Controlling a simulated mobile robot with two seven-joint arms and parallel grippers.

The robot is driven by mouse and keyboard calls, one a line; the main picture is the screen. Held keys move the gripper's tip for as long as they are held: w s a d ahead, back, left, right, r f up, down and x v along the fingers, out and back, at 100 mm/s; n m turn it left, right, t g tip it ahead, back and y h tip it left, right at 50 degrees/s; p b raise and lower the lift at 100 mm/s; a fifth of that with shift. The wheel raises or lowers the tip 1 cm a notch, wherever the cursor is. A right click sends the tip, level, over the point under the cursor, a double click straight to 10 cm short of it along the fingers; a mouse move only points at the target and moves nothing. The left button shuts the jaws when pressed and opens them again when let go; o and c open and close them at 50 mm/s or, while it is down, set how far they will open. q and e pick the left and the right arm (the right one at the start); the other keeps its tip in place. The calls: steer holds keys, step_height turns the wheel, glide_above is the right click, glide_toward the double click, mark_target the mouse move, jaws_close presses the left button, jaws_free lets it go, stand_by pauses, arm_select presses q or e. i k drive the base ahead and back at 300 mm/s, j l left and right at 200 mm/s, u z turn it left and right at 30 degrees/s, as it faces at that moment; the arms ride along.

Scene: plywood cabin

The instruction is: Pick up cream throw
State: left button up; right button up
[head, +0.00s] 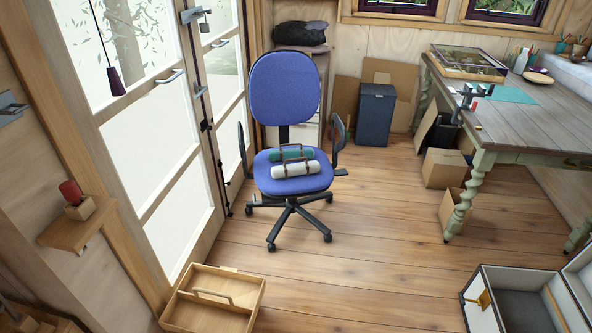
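A rolled cream throw (296,170) lies on the seat of a blue office chair (285,86). A rolled green throw (283,155) lies right behind it on the same seat. A brown strap carrier (291,151) with a handle goes around the rolls; I cannot tell exactly how it holds each one. Neither of my grippers shows in the head view.
A wooden tray with a handle (198,311) is on the floor in front, and an open chest (513,303) stands at lower right. A workbench (545,125) with boxes beneath is at right. Glazed doors (152,140) are at left. Floor right of the chair is clear.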

mark_target(285, 171)
steer(key=i+l+u, duration=0.1)
steer(key=u, duration=0.35)
steer(key=i+l+u, duration=0.15)
steer(key=u, duration=0.25)
steer(key=i+l+u, duration=0.2)
steer(key=i+l, duration=0.15)
steer(key=i+l+u, duration=0.2)
steer(key=l, duration=0.35)
steer(key=i+l, duration=0.2)
steer(key=l, duration=0.15)
steer(key=i+l, duration=0.2)
steer(key=l, duration=0.15)
steer(key=i+l+u, duration=0.1)
steer(key=i+l, duration=0.3)
steer(key=l, duration=0.3)
steer(key=i+l, duration=0.2)
steer(key=l, duration=0.15)
steer(key=j+u, duration=0.05)
